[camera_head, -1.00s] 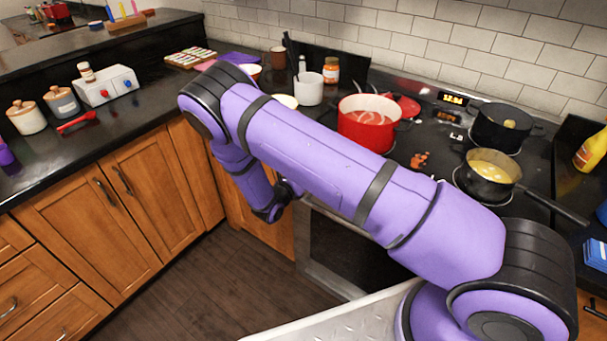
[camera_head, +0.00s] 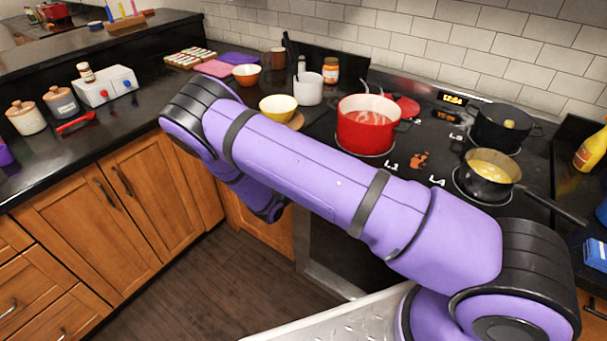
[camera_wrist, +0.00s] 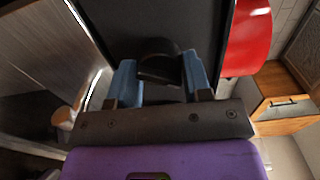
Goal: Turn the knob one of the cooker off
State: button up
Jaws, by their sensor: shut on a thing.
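The cooker (camera_head: 420,138) is a black glass hob with several pans on it and a dark oven front (camera_head: 335,250) below. In the wrist view, a black knob (camera_wrist: 158,70) sits between the blue fingers of my gripper (camera_wrist: 160,66), which is shut on it. The fingers press on the knob's two sides. I cannot read any mark on the knob, so its setting is not visible. In the head view, my purple arm hides the gripper and the knobs.
A red pot (camera_head: 366,132) stands on the hob, also red in the wrist view (camera_wrist: 248,38). A saucepan (camera_head: 489,186) with yellow contents and a black pot (camera_head: 502,136) are at the right. A yellow bowl (camera_head: 278,108) is left of the hob. The floor (camera_head: 215,285) is clear.

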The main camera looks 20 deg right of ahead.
jog(key=n, duration=0.6)
dwell(0.6)
jog(key=o, duration=0.9)
jog(key=v, duration=1.1)
jog(key=shift+w, duration=0.1)
jog(key=shift+r, duration=0.15)
